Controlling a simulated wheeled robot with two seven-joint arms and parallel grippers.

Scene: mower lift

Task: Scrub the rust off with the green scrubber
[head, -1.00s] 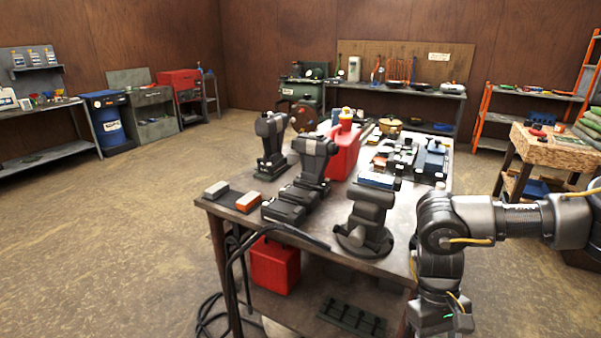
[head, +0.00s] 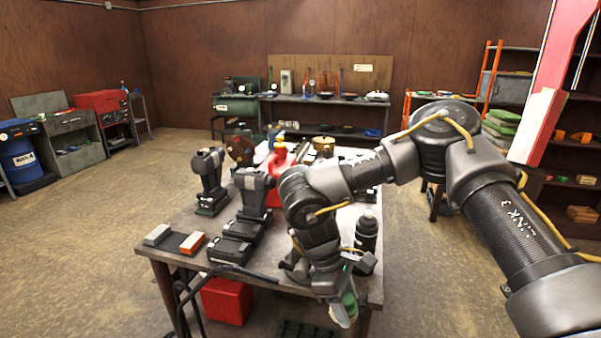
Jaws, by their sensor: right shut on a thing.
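My right arm comes in from the right, bends over the workbench (head: 190,222) and points down at its front right. My right gripper (head: 344,306) is near the bench's front edge, low in the picture. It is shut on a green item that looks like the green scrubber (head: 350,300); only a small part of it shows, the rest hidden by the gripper. A pale piece shows just beneath it. I cannot make out a rusty surface. My left gripper is out of view.
Cordless drills (head: 208,180), a red can (head: 277,180) and a dark bottle (head: 366,232) stand on the bench. Grey and orange blocks (head: 192,243) lie at its left corner. A red and white post (head: 545,115) rises at right. The floor at left is clear.

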